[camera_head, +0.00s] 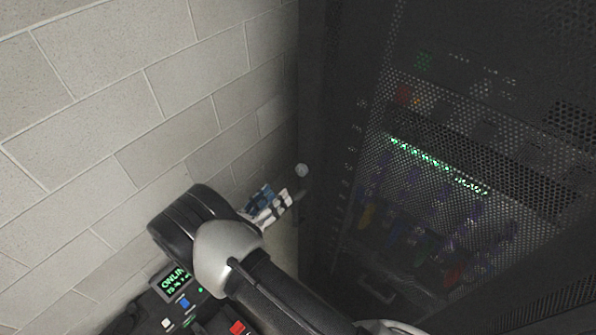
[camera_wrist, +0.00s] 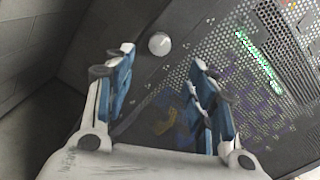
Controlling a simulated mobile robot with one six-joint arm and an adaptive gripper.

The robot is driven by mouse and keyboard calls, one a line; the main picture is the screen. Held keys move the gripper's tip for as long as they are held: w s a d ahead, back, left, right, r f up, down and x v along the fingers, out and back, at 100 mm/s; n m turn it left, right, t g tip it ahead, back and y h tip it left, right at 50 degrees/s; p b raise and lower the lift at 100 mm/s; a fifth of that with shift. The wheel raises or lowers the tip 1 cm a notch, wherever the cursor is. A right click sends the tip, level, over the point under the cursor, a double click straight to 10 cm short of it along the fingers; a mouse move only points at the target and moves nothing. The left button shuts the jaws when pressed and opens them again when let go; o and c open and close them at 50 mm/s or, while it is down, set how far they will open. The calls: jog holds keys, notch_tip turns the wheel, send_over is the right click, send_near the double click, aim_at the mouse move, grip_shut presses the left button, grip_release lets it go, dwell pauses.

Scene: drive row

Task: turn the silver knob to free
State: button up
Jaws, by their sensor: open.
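The silver knob (camera_head: 301,170) is a small round pale knob on the dark left edge of the rack door, close to the block wall. In the wrist view the knob (camera_wrist: 159,44) lies ahead of my gripper, between the lines of the two fingers and nearer the left one. My gripper (camera_head: 277,205) is just below and left of the knob in the head view. My gripper (camera_wrist: 160,72) is open and empty, its blue-and-white fingers wide apart. It does not appear to touch the knob. I cannot tell which position the knob is in.
The perforated rack door (camera_head: 440,150) fills the right, with green lights and coloured cables behind it. A pale block wall (camera_head: 150,90) runs close along the left. A black unit with a green display (camera_head: 174,281) and coloured buttons shows at the bottom.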

aim_at(300, 172)
jog(key=p+x, duration=0.1)
jog(key=x, duration=1)
jog(key=shift+c, duration=0.3)
jog(key=c, duration=1)
